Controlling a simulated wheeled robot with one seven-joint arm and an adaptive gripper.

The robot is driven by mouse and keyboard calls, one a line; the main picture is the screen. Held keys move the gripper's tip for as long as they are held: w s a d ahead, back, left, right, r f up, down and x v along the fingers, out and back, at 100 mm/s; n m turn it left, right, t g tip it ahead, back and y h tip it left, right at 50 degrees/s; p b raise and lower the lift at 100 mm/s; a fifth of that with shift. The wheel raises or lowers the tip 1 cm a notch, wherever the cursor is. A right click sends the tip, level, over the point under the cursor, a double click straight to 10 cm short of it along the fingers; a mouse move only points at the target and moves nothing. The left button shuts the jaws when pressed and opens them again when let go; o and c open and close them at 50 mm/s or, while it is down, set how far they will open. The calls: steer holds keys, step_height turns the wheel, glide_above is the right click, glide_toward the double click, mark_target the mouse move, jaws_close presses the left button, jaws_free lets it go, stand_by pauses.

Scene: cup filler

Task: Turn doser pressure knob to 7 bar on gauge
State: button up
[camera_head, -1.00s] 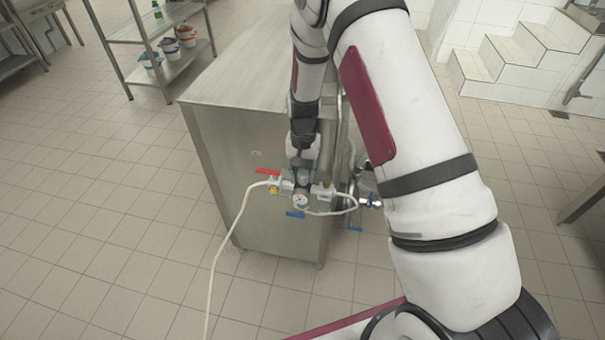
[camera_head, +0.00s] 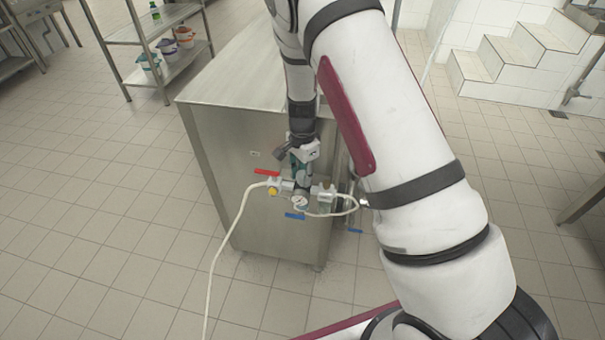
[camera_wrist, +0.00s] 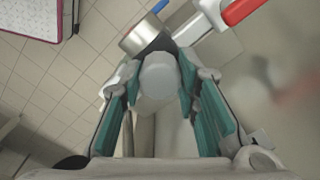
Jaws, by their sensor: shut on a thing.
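The doser pressure knob (camera_wrist: 160,78) is a light grey rounded cap, seen end-on in the wrist view. My gripper (camera_wrist: 162,72) has its teal-padded fingers shut on it from both sides. In the head view my gripper (camera_head: 301,174) points down onto the valve assembly at the front of the steel cabinet, and hides the knob there. The round pressure gauge (camera_head: 299,201) sits just below my gripper with a white face, too small to read. In the wrist view the gauge (camera_wrist: 142,36) is edge-on, so its dial does not show.
A red valve handle (camera_head: 267,172) is left of my gripper. A blue handle (camera_head: 295,215) lies below the gauge, and another blue handle (camera_head: 355,230) to the right. A white hose (camera_head: 228,235) runs down to the floor. The steel cabinet (camera_head: 240,85) stands behind.

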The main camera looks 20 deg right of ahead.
mark_target(302, 174)
stand_by(0.3)
steer(key=o, duration=1.2)
steer(key=shift+c, duration=0.2)
step_height(302, 174, up, 12)
